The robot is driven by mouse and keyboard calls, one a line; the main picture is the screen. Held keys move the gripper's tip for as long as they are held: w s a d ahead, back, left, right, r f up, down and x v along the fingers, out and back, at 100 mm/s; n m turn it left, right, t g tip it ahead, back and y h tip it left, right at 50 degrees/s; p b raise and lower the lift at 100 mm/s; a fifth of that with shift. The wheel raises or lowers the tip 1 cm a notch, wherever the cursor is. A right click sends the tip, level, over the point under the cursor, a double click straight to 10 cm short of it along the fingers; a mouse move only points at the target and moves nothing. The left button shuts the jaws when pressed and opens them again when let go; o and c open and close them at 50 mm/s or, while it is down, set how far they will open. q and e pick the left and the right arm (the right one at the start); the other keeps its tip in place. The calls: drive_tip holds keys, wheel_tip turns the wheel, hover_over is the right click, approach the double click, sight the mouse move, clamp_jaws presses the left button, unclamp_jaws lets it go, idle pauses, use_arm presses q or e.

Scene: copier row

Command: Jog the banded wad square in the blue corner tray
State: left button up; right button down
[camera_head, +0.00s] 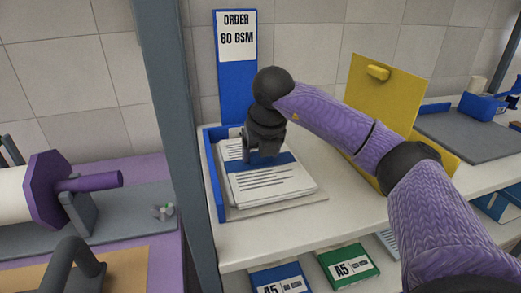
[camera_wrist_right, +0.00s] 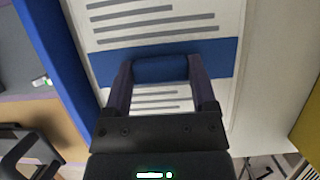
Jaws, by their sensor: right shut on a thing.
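The banded wad (camera_head: 268,186) is a stack of white printed sheets with a blue band across it. It lies in the blue corner tray (camera_head: 214,182), whose low blue walls stand at its left and back. My right gripper (camera_head: 264,158) points down over the band. In the right wrist view its two fingers (camera_wrist_right: 162,88) are shut on a raised blue part of the band, on the wad (camera_wrist_right: 155,28). The tray's blue wall (camera_wrist_right: 62,62) runs along the left there. I cannot tell whether the wad touches the walls. My left gripper is not in view.
A blue sign reading "ORDER 80 GSM" (camera_head: 237,38) stands behind the tray. A grey post (camera_head: 172,120) rises close at left. Bare shelf (camera_head: 345,205) lies between. Blue and green A5 packs (camera_head: 347,266) are below.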

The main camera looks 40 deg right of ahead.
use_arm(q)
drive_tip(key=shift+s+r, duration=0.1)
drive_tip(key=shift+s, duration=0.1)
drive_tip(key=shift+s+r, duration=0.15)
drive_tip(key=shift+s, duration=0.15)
use_arm(e)
drive_tip(key=shift+w+d+r, duration=0.1)
drive_tip(key=shift+w+d, duration=0.1)
drive_tip(key=shift+w, duration=0.1)
drive_tip(key=shift+w, duration=0.1)
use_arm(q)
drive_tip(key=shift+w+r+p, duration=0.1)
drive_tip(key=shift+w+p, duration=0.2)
use_arm(e)
drive_tip(key=shift+w+d, duration=0.2)
drive_tip(key=shift+w, duration=0.1)
drive_tip(key=shift+w+d, duration=0.1)
drive_tip(key=shift+w, duration=0.05)
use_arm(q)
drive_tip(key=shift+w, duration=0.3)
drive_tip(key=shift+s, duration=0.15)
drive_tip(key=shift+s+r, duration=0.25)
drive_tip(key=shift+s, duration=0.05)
use_arm(e)
drive_tip(key=shift+w+a, duration=0.15)
drive_tip(key=shift+a, duration=0.1)
drive_tip(key=shift+a, duration=0.1)
